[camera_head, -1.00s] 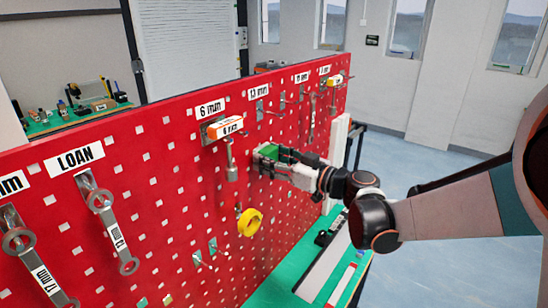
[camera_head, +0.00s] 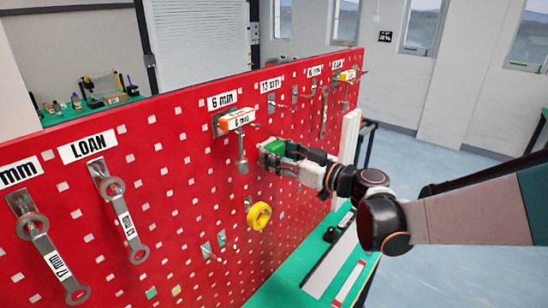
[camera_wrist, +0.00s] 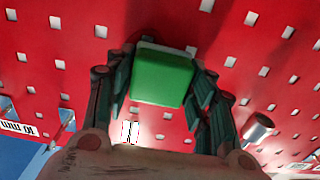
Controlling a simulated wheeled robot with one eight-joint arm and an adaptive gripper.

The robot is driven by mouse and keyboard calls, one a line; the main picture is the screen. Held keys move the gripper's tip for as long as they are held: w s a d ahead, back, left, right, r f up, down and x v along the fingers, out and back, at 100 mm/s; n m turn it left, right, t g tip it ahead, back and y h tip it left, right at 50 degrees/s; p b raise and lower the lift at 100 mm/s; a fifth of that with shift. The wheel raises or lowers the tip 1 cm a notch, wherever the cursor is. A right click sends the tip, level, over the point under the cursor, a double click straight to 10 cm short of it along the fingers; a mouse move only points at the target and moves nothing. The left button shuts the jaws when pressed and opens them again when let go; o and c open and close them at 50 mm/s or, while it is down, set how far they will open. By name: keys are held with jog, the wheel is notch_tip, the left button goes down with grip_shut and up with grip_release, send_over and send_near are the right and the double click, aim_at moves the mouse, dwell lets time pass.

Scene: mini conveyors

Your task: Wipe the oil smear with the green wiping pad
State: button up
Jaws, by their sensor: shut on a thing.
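The green wiping pad (camera_wrist: 162,77) is held between the two fingers of my gripper (camera_wrist: 160,88) in the wrist view. In the head view my gripper (camera_head: 279,153) is at the red pegboard (camera_head: 185,150), with the pad (camera_head: 274,146) close to the board face. Whether the pad touches the board I cannot tell. I cannot make out the oil smear in either view; the pad and gripper hide part of the board.
A 6 mm wrench (camera_head: 241,160) with an orange tag hangs just left of my gripper. A yellow tape roll (camera_head: 259,216) hangs below. A green bench top (camera_head: 282,288) lies below the board.

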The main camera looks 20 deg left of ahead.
jog(key=w, duration=0.1)
jog(key=w+d, duration=0.1)
jog(key=w, duration=0.1)
jog(key=w+d+b, duration=0.1)
jog(key=w, duration=0.1)
jog(key=shift+w, duration=0.2)
dwell(0.4)
jog(key=shift+s, duration=0.1)
jog(key=shift+s+a, duration=0.45)
jog(key=shift+s, duration=0.7)
jog(key=shift+s+a, duration=0.5)
jog(key=shift+s, duration=0.6)
jog(key=shift+s+a, duration=0.45)
jog(key=shift+s, duration=0.7)
jog(key=shift+b+v, duration=0.3)
jog(key=shift+v, duration=2.65)
jog(key=shift+d, duration=0.1)
jog(key=shift+v, duration=1.4)
